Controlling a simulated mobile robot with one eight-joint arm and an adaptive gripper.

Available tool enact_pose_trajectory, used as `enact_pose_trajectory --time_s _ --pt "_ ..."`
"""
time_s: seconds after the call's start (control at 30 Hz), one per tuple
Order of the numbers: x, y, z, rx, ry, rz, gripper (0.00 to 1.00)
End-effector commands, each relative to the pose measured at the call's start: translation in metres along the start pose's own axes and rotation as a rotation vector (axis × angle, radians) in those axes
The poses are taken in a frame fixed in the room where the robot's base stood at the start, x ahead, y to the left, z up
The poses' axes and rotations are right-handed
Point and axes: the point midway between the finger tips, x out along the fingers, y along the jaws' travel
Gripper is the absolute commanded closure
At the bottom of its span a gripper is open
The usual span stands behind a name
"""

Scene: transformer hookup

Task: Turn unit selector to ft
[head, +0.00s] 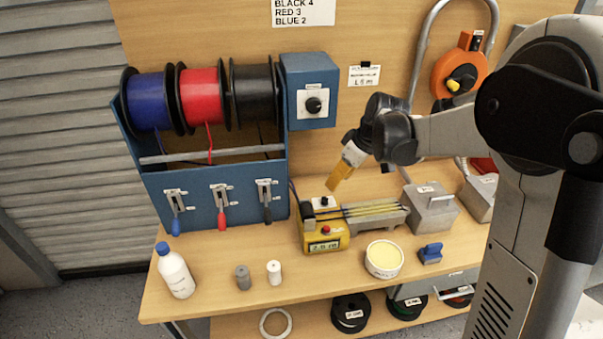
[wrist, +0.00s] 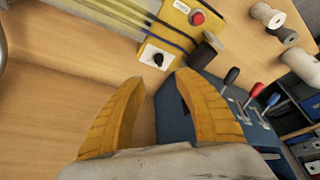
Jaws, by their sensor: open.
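A yellow measuring device (head: 325,235) stands on the bench with a lit display (head: 325,246) that seems to read 2.5 m. At its back is a white plate with a small black knob, likely the unit selector (head: 323,202). The knob also shows in the wrist view (wrist: 158,58), just beyond my fingertips; its label is too small to read. My gripper (head: 337,184) points down above and slightly right of this knob, apart from it. In the wrist view, my gripper (wrist: 156,82) is open and empty, with its yellow fingers spread.
A blue spool rack (head: 190,198) with blue, red and black levers stands left of the device. Its blue box (head: 309,80) carries another black knob (head: 314,104). Wires run right from the device along a grey rail (head: 380,225). A round tub (head: 384,262) stands in front.

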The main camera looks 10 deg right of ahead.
Motion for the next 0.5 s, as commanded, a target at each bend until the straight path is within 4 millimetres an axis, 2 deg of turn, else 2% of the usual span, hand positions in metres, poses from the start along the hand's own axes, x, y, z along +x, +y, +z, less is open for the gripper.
enact_pose_trajectory --time_s 0.17,0.5 --pt "0.017 0.003 0.0 -0.011 -0.001 -0.007 0.61" --pt "0.083 0.002 0.001 -0.01 0.0 -0.006 0.61"
